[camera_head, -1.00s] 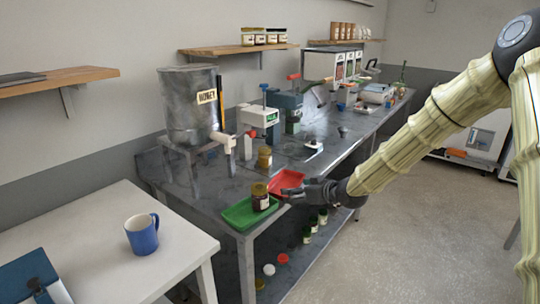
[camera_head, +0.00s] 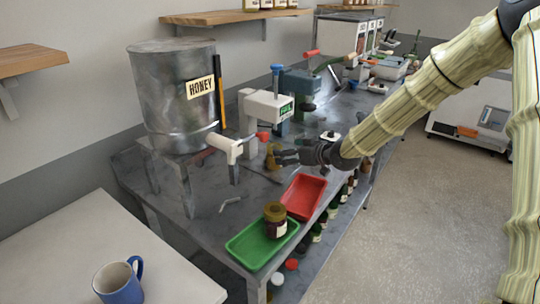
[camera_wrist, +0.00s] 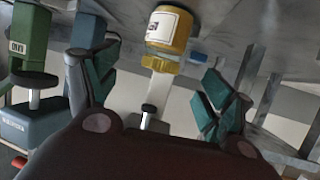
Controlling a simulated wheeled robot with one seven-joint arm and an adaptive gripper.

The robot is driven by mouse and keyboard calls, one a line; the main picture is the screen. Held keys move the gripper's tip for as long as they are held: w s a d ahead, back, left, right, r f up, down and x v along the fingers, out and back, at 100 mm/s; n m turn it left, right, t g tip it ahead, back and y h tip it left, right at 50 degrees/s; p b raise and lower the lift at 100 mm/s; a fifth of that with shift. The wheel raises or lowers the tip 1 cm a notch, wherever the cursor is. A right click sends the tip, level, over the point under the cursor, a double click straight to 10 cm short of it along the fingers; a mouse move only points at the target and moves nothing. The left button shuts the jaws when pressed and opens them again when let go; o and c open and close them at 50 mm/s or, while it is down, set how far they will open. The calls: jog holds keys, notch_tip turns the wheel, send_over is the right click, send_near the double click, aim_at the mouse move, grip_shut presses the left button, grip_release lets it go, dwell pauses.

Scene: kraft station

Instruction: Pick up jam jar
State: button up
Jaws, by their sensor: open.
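A dark jar with a gold lid and pale label (camera_head: 275,221) stands upright in the green tray (camera_head: 244,246); it looks like the jam jar. A smaller amber jar (camera_head: 270,158) stands on the metal bench behind the red tray, in front of the white dispenser. My gripper (camera_head: 284,157) is beside this amber jar, away from the dark one. In the wrist view, my open gripper (camera_wrist: 157,88) has an amber, pale-labelled jar (camera_wrist: 168,36) ahead between its fingers, apart from them. Nothing is held.
An empty red tray (camera_head: 303,197) sits behind the green tray. A honey drum (camera_head: 178,95) on a stand and a white dispenser (camera_head: 262,112) stand left of and behind my gripper. A blue mug (camera_head: 120,283) is on the white table. Several jars stand on the lower shelf.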

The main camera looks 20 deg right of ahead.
jog(key=x, duration=0.3)
jog(key=shift+w+a+f, duration=0.15)
jog(key=shift+w+f, duration=0.05)
jog(key=shift+w, duration=0.15)
jog(key=shift+w+a+r+p, duration=0.1)
jog(key=shift+a+r+p, duration=0.1)
jog(key=shift+p, duration=0.4)
jog(key=shift+w+a, duration=0.2)
jog(key=shift+a, duration=0.05)
jog(key=x, duration=0.3)
jog(key=shift+w+f+p, duration=0.15)
jog(key=shift+f+p, duration=0.2)
jog(key=shift+p, duration=0.05)
jog(key=shift+d+r, duration=0.1)
jog(key=shift+r, duration=0.1)
jog(key=shift+f, duration=0.1)
jog(key=c, duration=1.5)
